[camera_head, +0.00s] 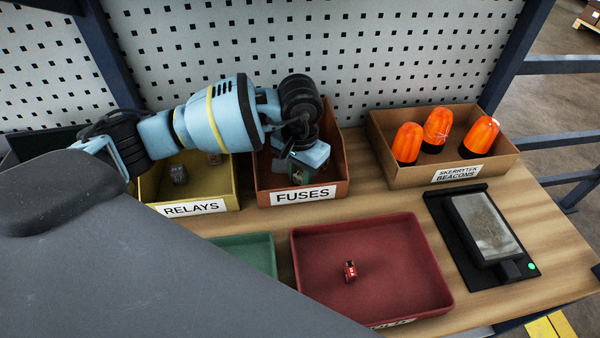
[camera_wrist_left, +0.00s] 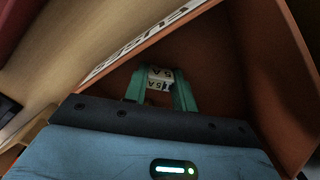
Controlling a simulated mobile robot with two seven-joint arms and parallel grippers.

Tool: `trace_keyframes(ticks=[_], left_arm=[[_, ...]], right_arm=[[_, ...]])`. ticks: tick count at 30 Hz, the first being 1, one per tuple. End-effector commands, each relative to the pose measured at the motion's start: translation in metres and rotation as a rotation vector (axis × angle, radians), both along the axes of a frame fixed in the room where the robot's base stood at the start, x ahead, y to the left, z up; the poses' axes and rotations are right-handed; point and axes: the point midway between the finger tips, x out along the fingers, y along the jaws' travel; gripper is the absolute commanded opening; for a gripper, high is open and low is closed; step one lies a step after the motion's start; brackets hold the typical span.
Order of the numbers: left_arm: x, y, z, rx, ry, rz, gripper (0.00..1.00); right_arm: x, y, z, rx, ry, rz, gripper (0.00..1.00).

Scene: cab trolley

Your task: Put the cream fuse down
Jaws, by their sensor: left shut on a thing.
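My left gripper (camera_head: 299,176) reaches down into the orange bin labelled FUSES (camera_head: 341,160). In the left wrist view its green fingertips (camera_wrist_left: 160,88) are shut on the cream fuse (camera_wrist_left: 159,75), a small pale block with dark "5 A" lettering. The fuse is inside the bin, whose wall (camera_wrist_left: 215,40) shows around it. I cannot tell whether the fuse touches the bin floor. In the head view the fuse is hidden by the gripper. My right gripper is not in view.
A yellow RELAYS bin (camera_head: 215,183) with small parts stands left of the orange bin. A cardboard box (camera_head: 455,170) with orange beacons is at right. In front are a red tray (camera_head: 400,255) holding a small red part (camera_head: 350,271), a green tray (camera_head: 255,245) and a black device (camera_head: 483,227).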

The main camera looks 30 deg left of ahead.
Motion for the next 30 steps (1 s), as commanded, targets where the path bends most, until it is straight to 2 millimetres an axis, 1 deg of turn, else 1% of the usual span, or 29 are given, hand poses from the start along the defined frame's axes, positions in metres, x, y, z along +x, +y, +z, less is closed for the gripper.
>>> trace_keyframes(ticks=[1, 6, 14, 17, 18, 20, 23, 30], left_arm=[[0.0, 0.0, -0.003, 0.0, 0.003, 0.0, 0.28], [0.0, 0.0, -0.002, 0.0, 0.001, 0.0, 0.48], [0.0, 0.0, -0.001, 0.0, 0.001, 0.0, 0.48], [0.0, 0.0, 0.006, 0.0, -0.002, 0.001, 0.48], [0.001, 0.0, 0.008, 0.0, -0.003, 0.0, 0.48], [0.001, 0.0, 0.015, 0.0, -0.003, 0.0, 0.48], [0.001, 0.0, 0.032, 0.0, -0.003, -0.001, 0.48], [0.001, 0.0, 0.08, 0.0, -0.002, -0.001, 0.48]], right_arm=[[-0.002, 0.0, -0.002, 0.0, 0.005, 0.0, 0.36], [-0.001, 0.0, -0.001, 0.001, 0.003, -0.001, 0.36], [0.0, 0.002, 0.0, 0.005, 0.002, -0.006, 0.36], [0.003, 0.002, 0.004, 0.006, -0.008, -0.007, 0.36], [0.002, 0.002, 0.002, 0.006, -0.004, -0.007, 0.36], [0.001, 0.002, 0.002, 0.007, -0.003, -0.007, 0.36], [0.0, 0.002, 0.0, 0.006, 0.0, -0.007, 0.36], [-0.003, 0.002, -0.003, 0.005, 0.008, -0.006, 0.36]])
